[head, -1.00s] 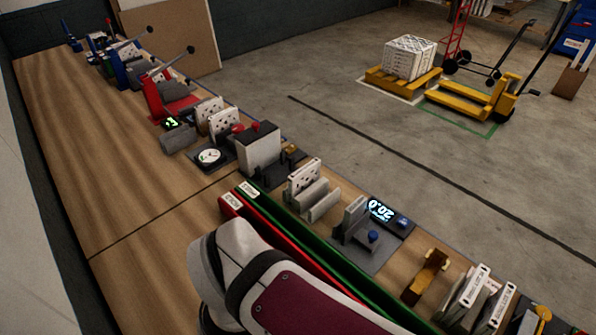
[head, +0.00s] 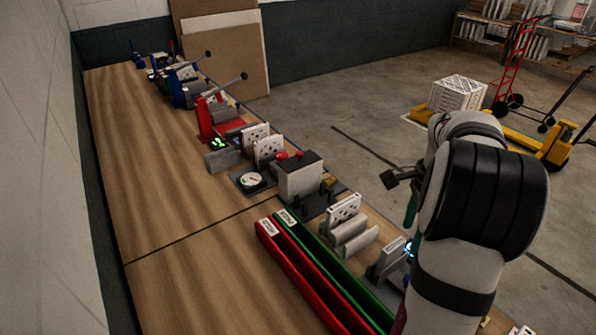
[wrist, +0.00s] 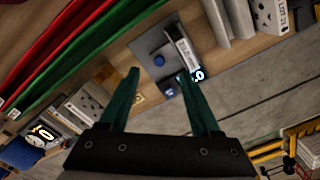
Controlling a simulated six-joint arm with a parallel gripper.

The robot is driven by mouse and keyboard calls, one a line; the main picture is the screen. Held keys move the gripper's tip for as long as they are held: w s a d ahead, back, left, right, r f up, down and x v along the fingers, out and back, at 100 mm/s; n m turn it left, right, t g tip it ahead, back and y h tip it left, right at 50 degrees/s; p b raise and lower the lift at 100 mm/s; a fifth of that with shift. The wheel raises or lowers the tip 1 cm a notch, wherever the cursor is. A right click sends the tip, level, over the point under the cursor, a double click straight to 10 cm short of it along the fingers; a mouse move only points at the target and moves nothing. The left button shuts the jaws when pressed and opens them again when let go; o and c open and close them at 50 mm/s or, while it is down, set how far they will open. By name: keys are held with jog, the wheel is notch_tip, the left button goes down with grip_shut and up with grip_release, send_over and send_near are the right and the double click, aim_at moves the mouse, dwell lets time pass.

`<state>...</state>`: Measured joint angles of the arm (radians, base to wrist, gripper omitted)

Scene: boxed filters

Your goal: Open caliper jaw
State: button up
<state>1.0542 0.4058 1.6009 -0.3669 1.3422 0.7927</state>
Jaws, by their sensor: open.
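The caliper is a grey plate (wrist: 150,42) with a blue knob (wrist: 159,60), an upright grey-and-white jaw piece (wrist: 187,52) and a lit display (wrist: 197,76), partly covered by a finger in the wrist view. In the head view its grey upright (head: 386,262) shows on the bench, with the rest mostly hidden behind my arm. My gripper (wrist: 159,74) is open and empty. Its two green fingers spread toward the caliper, with the knob showing between and just beyond the tips. Contact is not seen. In the head view one green finger (head: 411,207) shows beside my arm.
A red rail (head: 290,275) and a green rail (head: 330,270) lie beside the caliper. Grey-and-white filter holders (head: 350,232), a grey box (head: 300,178) and a dial gauge (head: 251,180) stand farther along. The wooden bench (head: 150,200) is clear on the left.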

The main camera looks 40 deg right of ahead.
jog(key=shift+m, duration=0.7)
jog(key=d+f, duration=0.1)
jog(key=f, duration=0.4)
jog(key=s+d+f, duration=0.1)
jog(key=f, duration=0.5)
jog(key=s+d+f, duration=0.1)
jog(key=f, duration=0.5)
jog(key=shift+d, duration=0.1)
jog(key=shift+r, duration=0.1)
grip_shut()
jog(key=shift+s, duration=0.1)
